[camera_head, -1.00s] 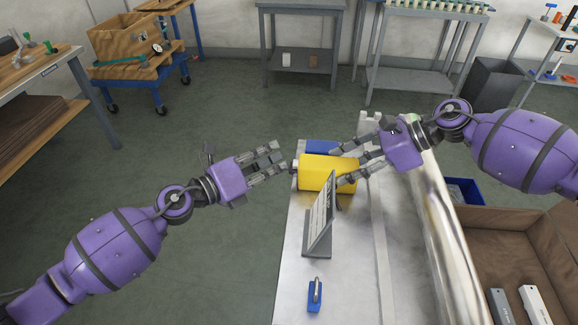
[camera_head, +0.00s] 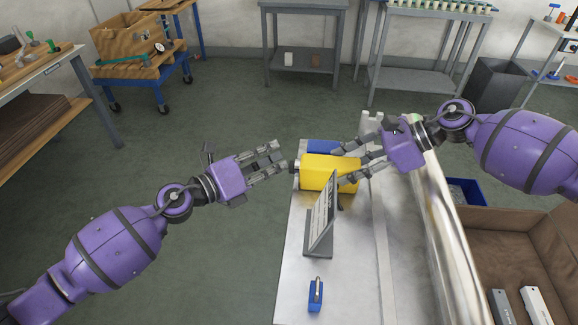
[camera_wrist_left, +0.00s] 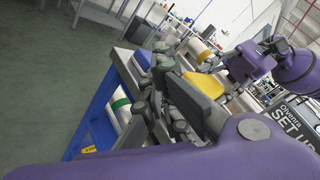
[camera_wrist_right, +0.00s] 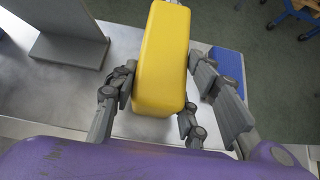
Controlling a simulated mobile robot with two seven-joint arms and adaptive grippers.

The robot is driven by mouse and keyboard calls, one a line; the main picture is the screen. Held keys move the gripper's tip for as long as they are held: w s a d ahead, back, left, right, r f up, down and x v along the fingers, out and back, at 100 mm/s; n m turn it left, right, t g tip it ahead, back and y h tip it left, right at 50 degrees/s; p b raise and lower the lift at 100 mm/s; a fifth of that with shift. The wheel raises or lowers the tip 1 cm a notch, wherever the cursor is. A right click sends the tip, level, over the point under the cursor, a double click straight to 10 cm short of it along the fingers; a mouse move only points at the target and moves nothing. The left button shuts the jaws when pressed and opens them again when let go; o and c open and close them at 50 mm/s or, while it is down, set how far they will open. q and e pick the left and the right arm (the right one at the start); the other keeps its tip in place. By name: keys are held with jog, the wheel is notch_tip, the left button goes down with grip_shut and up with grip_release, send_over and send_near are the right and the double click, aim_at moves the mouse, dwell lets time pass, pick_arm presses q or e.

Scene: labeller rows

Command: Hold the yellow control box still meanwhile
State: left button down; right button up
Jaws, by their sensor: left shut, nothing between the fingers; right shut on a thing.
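The yellow control box (camera_head: 322,172) is at the far part of the metal bench (camera_head: 290,290). My right gripper (camera_head: 346,164) is shut on it from the right. In the right wrist view the yellow box (camera_wrist_right: 162,55) sits between the fingers of my right gripper (camera_wrist_right: 163,75). My left gripper (camera_head: 280,158) is shut and empty, just left of the box's small grey end piece (camera_head: 296,166). The left wrist view shows the left fingers (camera_wrist_left: 180,95) with the yellow box (camera_wrist_left: 203,82) beyond them. The box's underside is hidden.
A tilted sign stand (camera_head: 320,225) stands on the bench close in front of the box. A blue object (camera_head: 322,147) lies behind the box. A small blue padlock-like item (camera_head: 316,296) lies nearer. A cardboard box (camera_head: 530,235) is at the right.

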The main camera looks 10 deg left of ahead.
pick_arm(q)
jog(key=shift+a, duration=0.7)
jog(key=a, duration=0.5)
dwell(2.0)
pick_arm(e)
jog(key=o, duration=1.2)
jog(key=shift+o, duration=0.2)
